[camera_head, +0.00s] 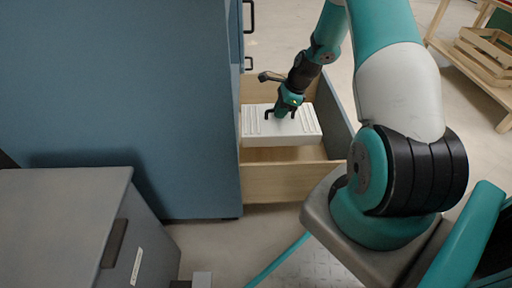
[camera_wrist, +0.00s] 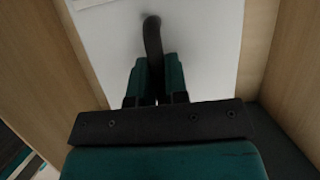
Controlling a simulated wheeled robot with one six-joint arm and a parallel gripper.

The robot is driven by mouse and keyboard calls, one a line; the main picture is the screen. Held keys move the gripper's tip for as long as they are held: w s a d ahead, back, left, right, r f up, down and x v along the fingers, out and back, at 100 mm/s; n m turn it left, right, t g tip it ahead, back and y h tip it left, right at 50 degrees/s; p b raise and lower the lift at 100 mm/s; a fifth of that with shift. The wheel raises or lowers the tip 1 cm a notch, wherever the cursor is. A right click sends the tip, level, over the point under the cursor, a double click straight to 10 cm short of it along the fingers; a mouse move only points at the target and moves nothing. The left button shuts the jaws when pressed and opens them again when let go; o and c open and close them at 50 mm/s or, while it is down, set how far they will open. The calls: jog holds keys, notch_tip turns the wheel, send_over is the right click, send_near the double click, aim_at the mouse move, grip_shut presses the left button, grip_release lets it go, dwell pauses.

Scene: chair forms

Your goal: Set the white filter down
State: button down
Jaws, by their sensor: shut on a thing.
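The white filter (camera_head: 305,127) is a flat box with ribbed strips on its top and a dark handle. In the head view it is level, at the open wooden drawer (camera_head: 290,184). My gripper (camera_head: 281,114) is above it, shut on its dark handle. In the wrist view the handle (camera_wrist: 152,38) rises between my fingers (camera_wrist: 155,85), and the filter's white top (camera_wrist: 203,38) fills the space beyond. I cannot tell whether the filter's underside touches the drawer floor.
The blue cabinet (camera_head: 120,90) stands to the left of the drawer. A grey low cabinet (camera_head: 60,225) is at the lower left. A wooden shelf with a slatted crate (camera_head: 484,52) stands at the upper right. Floor (camera_head: 395,20) is clear behind my arm.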

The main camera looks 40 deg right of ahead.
jog(key=f+b, duration=0.6)
jog(key=f, duration=0.4)
jog(key=shift+d+b, duration=0.2)
jog(key=shift+b, duration=0.1)
jog(key=shift+r, duration=0.1)
jog(key=shift+f, duration=0.2)
jog(key=c, duration=1.1)
grip_release()
jog(key=shift+r, duration=0.1)
jog(key=p+v, duration=0.8)
jog(key=v, duration=0.4)
jog(key=shift+r, duration=0.1)
